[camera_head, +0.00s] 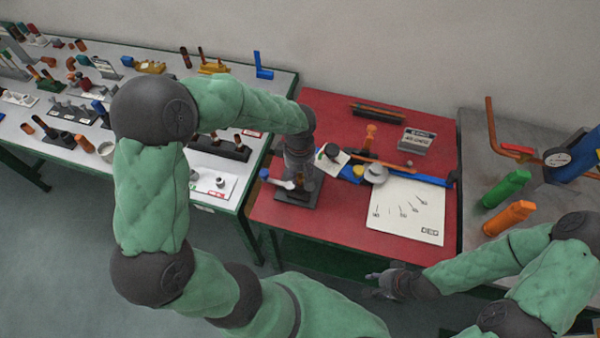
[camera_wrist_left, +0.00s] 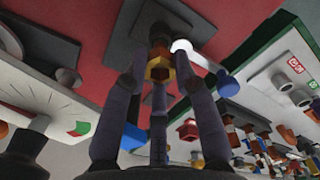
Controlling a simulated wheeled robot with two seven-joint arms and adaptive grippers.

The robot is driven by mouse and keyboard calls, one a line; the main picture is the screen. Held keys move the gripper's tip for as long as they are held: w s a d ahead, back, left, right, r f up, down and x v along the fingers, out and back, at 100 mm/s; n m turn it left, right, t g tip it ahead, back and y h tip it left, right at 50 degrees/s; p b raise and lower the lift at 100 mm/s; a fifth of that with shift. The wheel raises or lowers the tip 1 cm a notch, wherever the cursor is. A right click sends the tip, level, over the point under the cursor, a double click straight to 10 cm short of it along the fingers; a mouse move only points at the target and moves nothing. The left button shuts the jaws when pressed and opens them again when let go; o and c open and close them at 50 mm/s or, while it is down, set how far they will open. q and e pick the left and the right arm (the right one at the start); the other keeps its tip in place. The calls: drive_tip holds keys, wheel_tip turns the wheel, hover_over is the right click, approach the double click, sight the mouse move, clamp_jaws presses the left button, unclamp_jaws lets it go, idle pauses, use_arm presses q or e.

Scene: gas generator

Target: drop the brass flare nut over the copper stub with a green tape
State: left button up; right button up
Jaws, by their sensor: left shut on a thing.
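My left gripper (camera_head: 299,180) points down over a dark grey block (camera_head: 297,196) at the left side of the red table. In the left wrist view its fingers (camera_wrist_left: 158,72) are shut on a small brass nut (camera_wrist_left: 159,66), with a dark plate just beyond. The fingers hide part of the nut, and I cannot tell if it touches anything. I cannot make out a copper stub with green tape for certain. My right gripper (camera_head: 383,281) hangs by the table's front edge; its jaw state is unclear.
A blue-and-white tool (camera_head: 276,181) lies beside the block. A grey round part (camera_head: 375,173), a blue tray (camera_head: 430,179) and a white sheet (camera_head: 407,211) lie to the right. The left table (camera_head: 40,170) is crowded with fittings. Bare red surface (camera_head: 330,218) shows in front.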

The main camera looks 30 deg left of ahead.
use_arm(q)
drive_tip(key=shift+f+b, duration=1.1)
drive_tip(key=shift+f, duration=0.2)
drive_tip(key=o, duration=0.8)
drive_tip(key=shift+o, duration=0.2)
drive_tip(key=shift+r, duration=0.1)
wheel_tip(320, 180, up, 12)
